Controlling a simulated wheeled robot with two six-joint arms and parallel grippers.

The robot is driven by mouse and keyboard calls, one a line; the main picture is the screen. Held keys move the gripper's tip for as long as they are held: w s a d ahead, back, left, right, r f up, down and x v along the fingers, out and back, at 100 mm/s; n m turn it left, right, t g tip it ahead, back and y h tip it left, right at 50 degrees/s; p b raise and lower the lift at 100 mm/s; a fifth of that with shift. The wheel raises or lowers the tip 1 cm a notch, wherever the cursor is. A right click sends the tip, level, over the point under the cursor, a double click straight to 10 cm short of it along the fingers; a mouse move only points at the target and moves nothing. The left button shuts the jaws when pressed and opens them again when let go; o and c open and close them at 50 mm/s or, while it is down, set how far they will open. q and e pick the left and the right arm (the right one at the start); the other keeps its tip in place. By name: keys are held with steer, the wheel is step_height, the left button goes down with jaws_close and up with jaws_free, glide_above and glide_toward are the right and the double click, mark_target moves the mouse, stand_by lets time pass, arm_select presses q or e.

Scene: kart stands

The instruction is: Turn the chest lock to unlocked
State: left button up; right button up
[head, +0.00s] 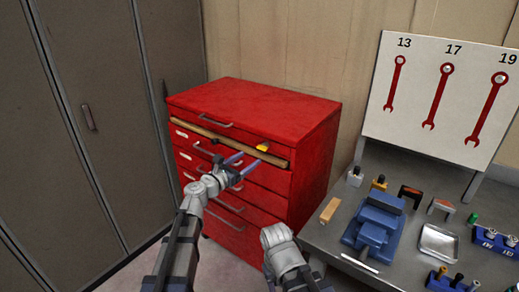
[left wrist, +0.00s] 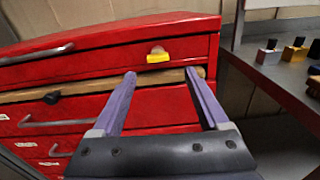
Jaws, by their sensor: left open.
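The red tool chest (head: 310,140) stands against the wall, its drawers closed as far as I can see. A small yellow piece (head: 263,147), seemingly the lock, sits at the right of its top drawer front. It also shows in the left wrist view (left wrist: 158,58), with a small tan-grey part above it. My left gripper (head: 250,158) is open and empty in front of the chest. In the left wrist view its purple fingers (left wrist: 160,73) point at the chest, with the yellow piece just beyond and between the tips. My right gripper is out of view.
A wooden bar (head: 228,139) runs across the chest front below the top drawer, with a dark knob (left wrist: 51,98) on it. A workbench (head: 330,237) with a blue vise (head: 378,220) stands at right. Grey lockers (head: 60,140) stand at left.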

mark_target(260, 148)
arm_select(q)
steer(key=shift+n, duration=0.3)
steer(key=shift+x, duration=4)
steer(key=shift+w+a+r, duration=0.1)
steer(key=shift+a+r, duration=0.1)
jaws_close()
